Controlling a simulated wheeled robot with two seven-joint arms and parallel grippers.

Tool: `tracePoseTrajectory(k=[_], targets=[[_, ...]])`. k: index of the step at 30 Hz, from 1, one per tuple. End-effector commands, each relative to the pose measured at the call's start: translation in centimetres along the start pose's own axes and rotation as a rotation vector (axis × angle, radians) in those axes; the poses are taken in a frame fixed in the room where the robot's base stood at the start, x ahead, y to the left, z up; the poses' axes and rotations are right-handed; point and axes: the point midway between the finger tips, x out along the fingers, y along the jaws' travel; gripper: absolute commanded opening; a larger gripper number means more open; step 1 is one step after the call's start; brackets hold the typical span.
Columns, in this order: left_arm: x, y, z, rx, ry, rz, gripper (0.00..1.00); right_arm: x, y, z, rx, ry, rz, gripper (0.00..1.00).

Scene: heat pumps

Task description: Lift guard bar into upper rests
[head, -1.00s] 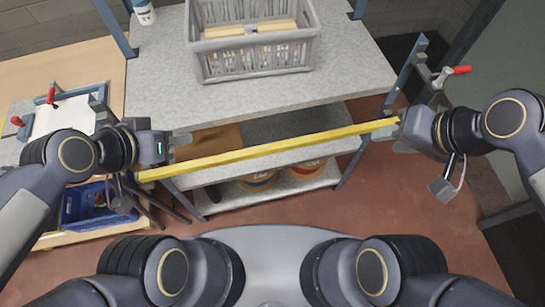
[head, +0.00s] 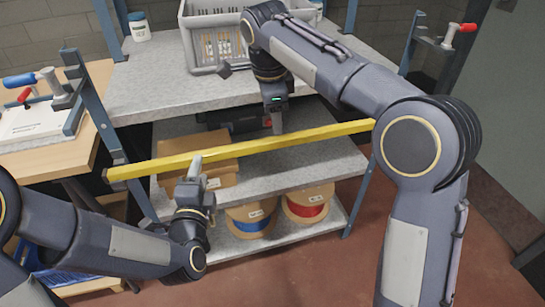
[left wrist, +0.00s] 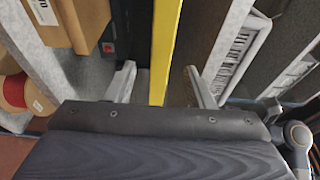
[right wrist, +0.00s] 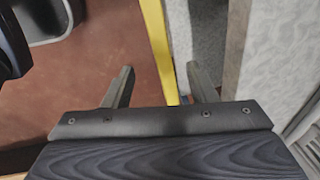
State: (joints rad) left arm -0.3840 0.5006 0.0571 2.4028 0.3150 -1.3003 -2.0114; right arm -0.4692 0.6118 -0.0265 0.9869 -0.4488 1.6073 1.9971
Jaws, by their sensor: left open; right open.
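The guard bar (head: 240,147) is a long yellow bar, slanting across the rack's front below the top shelf. Its left end shows in front of the left post (head: 92,95); its right end is hidden behind my right arm. My left gripper (head: 194,168) is open at the bar, left of its middle. In the left wrist view the bar (left wrist: 165,45) runs between its open fingers (left wrist: 162,85). My right gripper (head: 276,120) is open at the bar, near its middle. In the right wrist view the bar (right wrist: 159,45) passes between its fingers (right wrist: 160,85). I cannot make out the upper rests clearly.
A grey crate (head: 208,45) and a white tub (head: 139,27) stand on the top shelf. A cardboard box (head: 220,145) and wire spools (head: 308,203) sit lower. A wooden bench (head: 50,155) is at left.

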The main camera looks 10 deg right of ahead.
Motion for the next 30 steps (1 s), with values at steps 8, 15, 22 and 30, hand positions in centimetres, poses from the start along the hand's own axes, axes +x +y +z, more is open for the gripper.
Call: tracePoseTrajectory(k=[8,15,22,30], targets=[[0.0,0.0,0.0,0.008,-0.002,-0.004,0.48,0.0,-0.1,0.1,0.007,0.001,-0.001,0.52],[1.8,0.0,0.1,0.005,-0.006,-0.004,0.48,1.8,0.0,0.0,0.006,0.002,0.002,0.52],[5.4,0.0,0.1,0.006,-0.005,-0.003,0.48,5.4,0.0,0.0,0.005,0.002,0.002,0.52],[7.7,-0.1,0.0,0.005,-0.002,-0.003,0.48,7.7,-0.1,0.0,0.006,0.001,0.000,0.52]])
